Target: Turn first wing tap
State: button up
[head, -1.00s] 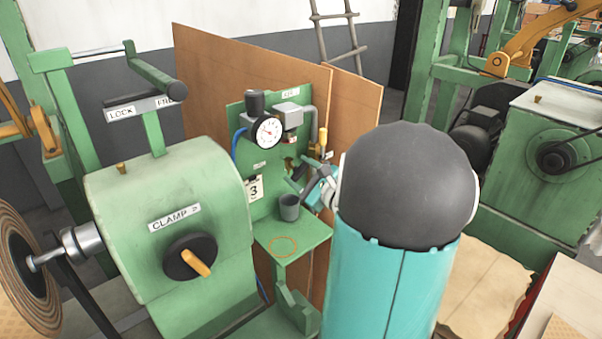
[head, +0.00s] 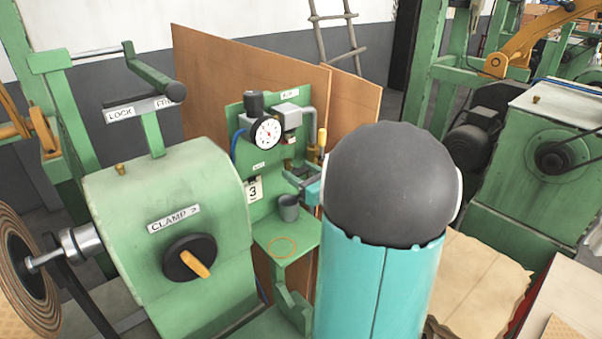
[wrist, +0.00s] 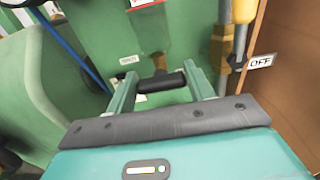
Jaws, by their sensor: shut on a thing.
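The wing tap (wrist: 170,82) shows in the wrist view as a short black handle on the green panel, lying nearly level across the picture. My gripper (wrist: 158,87) has one teal finger at each end of the handle and is shut on it. In the head view my gripper (head: 303,184) reaches the panel just above a small grey cup, and my arm's dark dome and teal link fill the right of centre. The tap's body behind the handle is mostly hidden there.
A pressure gauge (head: 267,132) sits higher on the green panel, and the grey cup (head: 289,207) stands on a green shelf. A yellow-handled valve (wrist: 243,12) with an OFF label (wrist: 261,61) is right of my fingers. A green clamp housing (head: 165,220) stands left.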

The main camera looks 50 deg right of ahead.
dwell(0.4)
jog(key=o, duration=1)
jog(key=shift+s, duration=0.2)
jog(key=s, duration=0.4)
jog(key=s+a, duration=0.1)
jog(key=s, duration=0.8)
jog(key=shift+s+a, duration=0.2)
jog(key=shift+a, duration=0.05)
jog(key=shift+a, duration=0.1)
